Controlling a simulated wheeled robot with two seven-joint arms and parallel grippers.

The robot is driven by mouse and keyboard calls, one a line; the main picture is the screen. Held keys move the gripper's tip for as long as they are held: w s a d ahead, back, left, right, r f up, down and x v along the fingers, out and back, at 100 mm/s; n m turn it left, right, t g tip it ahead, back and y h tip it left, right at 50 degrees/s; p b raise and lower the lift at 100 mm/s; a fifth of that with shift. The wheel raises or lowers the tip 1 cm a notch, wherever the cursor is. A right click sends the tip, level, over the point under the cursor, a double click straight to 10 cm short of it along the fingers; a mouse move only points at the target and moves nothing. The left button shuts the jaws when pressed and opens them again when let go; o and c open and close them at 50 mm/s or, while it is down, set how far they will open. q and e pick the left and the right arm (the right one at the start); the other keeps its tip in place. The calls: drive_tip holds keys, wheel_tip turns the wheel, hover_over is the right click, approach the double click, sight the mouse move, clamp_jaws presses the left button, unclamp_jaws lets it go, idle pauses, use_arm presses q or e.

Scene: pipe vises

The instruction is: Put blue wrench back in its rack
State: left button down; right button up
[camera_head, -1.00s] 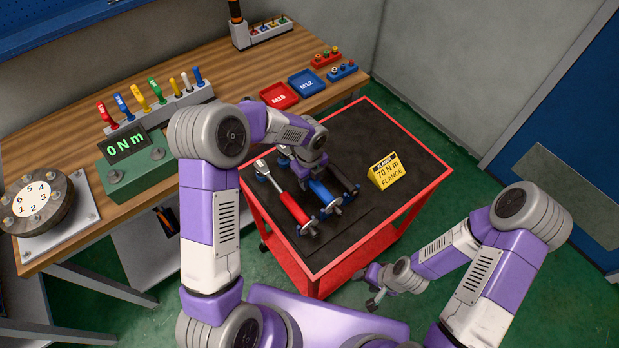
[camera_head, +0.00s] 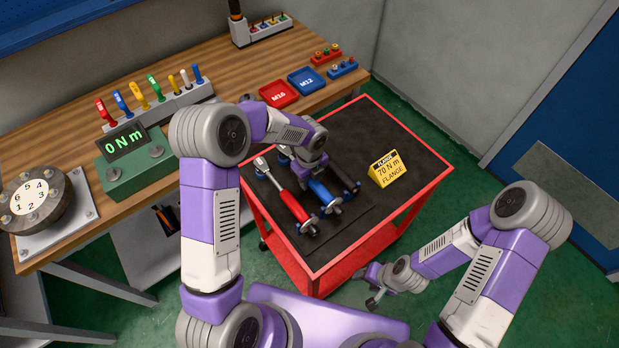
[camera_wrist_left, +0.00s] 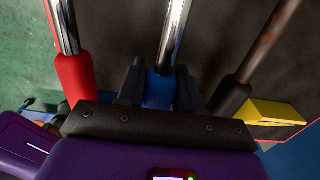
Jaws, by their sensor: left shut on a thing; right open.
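The blue wrench (camera_head: 324,195) lies on the dark top of the red cart, between a red-handled wrench (camera_head: 292,202) and a dark-handled wrench (camera_head: 345,178). My left gripper (camera_head: 309,172) is over the cart and shut on the blue wrench. In the left wrist view the blue handle (camera_wrist_left: 159,92) sits between the two dark fingers, with its bright shaft running away from me. The far end of the blue wrench is hidden by my left arm in the head view. My right gripper (camera_head: 373,290) is open and empty, low beside the cart's front right.
A yellow flange card (camera_head: 387,169) stands on the cart (camera_head: 420,195) right of the wrenches. The wooden bench (camera_head: 60,150) behind holds a row of coloured-handled tools (camera_head: 150,95), a green torque tester (camera_head: 135,155), and red (camera_head: 279,94) and blue (camera_head: 306,81) trays.

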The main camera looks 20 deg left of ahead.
use_arm(q)
drive_tip(key=shift+f+b, duration=0.4)
drive_tip(key=shift+f, duration=0.2)
idle(0.3)
drive_tip(key=shift+f, duration=0.15)
idle(0.5)
drive_tip(key=c, duration=0.7)
unclamp_jaws()
drive_tip(key=shift+o, duration=0.2)
drive_tip(key=shift+r+p, duration=0.7)
drive_tip(key=shift+r, duration=3.1)
